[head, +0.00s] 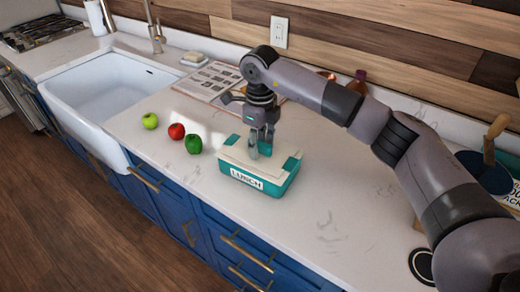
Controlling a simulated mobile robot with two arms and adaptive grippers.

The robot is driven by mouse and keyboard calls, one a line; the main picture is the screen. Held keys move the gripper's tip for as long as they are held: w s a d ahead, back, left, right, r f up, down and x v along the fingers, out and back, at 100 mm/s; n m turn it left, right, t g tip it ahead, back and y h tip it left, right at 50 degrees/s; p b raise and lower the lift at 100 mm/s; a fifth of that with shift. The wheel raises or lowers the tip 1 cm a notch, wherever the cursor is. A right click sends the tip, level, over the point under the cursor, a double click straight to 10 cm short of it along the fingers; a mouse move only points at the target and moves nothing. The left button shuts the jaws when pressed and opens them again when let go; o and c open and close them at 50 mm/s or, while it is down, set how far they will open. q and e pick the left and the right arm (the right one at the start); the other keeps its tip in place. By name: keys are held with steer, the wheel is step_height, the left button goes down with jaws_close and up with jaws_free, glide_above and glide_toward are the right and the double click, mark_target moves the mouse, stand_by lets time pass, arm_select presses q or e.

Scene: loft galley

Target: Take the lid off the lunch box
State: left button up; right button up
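The lunch box stands on the white counter, with a teal body (262,191) and a "LUNCH" label on its front. Its cream lid (235,155) with teal corner patches lies on top and looks seated. My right gripper (260,152) points down over the middle of the lid, its fingertips at or just above the lid's top. The fingers hide that part of the lid, so I cannot tell whether they hold a handle or are apart from it. My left gripper is not in view.
A yellow-green apple (150,121), a red apple (176,131) and a green pepper (193,144) lie left of the box. A white sink (105,90) is further left. An open book (210,80) lies behind. Counter front right of the box is clear.

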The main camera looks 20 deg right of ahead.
steer(key=shift+c, duration=0.5)
jaws_close()
steer(key=shift+r, duration=0.1)
